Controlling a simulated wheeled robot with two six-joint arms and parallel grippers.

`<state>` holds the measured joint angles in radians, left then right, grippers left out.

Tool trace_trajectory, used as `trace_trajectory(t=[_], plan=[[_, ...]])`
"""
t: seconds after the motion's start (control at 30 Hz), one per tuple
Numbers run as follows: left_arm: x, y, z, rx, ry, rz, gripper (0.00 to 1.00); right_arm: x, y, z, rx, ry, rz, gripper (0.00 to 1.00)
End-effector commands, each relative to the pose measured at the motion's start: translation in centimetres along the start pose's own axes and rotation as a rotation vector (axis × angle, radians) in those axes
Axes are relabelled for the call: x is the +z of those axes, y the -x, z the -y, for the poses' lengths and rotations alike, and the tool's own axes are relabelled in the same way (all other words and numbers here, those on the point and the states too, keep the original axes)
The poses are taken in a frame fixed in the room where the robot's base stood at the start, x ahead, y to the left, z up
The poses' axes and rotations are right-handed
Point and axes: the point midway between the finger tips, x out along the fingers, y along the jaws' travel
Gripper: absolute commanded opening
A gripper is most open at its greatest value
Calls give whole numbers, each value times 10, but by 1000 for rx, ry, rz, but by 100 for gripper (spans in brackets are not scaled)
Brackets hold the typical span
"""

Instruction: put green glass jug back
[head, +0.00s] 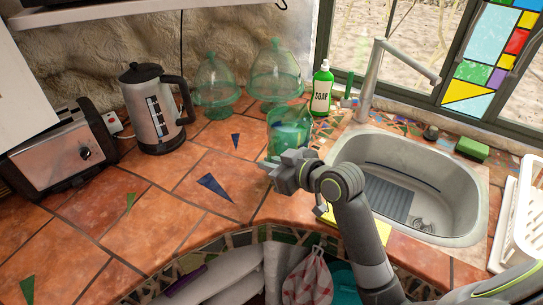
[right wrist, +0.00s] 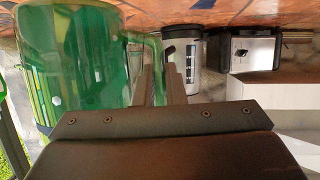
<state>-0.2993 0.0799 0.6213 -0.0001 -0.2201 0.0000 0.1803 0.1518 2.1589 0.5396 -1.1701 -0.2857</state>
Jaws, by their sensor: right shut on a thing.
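The green glass jug (head: 290,128) is at the back of the tiled counter, left of the sink and just in front of the soap bottle. My right gripper (head: 272,167) is at the near side of the jug. In the right wrist view, which is upside down, the jug (right wrist: 75,60) fills the left side, and its handle reaches the two fingers (right wrist: 159,78). The gripper is shut on the jug at this handle. Whether the jug's base touches the counter is hidden. My left gripper is not in view.
Two green glass domed stands (head: 216,88) (head: 276,75) are behind the jug. A green soap bottle (head: 321,90) is close by it. A kettle (head: 155,110) and toaster (head: 62,150) stand left. The sink (head: 440,220) is right. Tiles between kettle and gripper are clear.

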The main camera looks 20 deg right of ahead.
Motion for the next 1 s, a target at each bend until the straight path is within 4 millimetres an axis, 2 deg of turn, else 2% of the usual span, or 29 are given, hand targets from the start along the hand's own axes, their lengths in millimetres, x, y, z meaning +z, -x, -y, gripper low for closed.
trace_trajectory(t=[0.23,0.67,0.7,0.87,1.0], plan=[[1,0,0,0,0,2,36,25,-10,1,1,2,-6,0],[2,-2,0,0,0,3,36,31,-13,1,2,4,-8,0],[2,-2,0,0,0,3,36,36,-14,1,0,-2,2,12],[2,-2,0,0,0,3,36,35,-13,1,0,-2,2,32],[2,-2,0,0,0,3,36,35,-13,1,0,-2,2,32]])
